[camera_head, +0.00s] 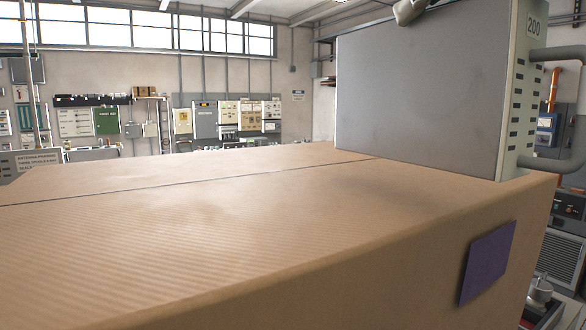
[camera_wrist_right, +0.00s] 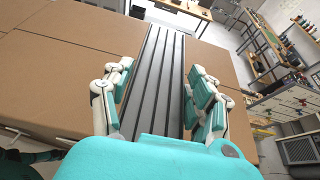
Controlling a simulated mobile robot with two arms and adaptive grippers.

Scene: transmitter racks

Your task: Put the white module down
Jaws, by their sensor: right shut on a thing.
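The white module (camera_head: 425,95) is a tall box with a grey side and a pale front marked 200, with a handle on that front. It is upright at the right end of a large cardboard box (camera_head: 200,230), and its lower edge appears to meet the box top. I cannot tell whether it bears its weight there. My right gripper (camera_wrist_right: 160,95) is shut on the module, with its fingers on both sides of the grey ribbed top (camera_wrist_right: 155,75). Only a pale bit of this gripper (camera_head: 408,10) shows at the top of the head view. My left gripper is out of view.
The cardboard top is bare left of the module. A purple label (camera_head: 487,262) is on its near side. Equipment panels (camera_head: 228,117) line the far wall. Racks and a red-knobbed unit (camera_head: 568,205) stand beyond the right edge. Benches (camera_wrist_right: 285,100) show in the wrist view.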

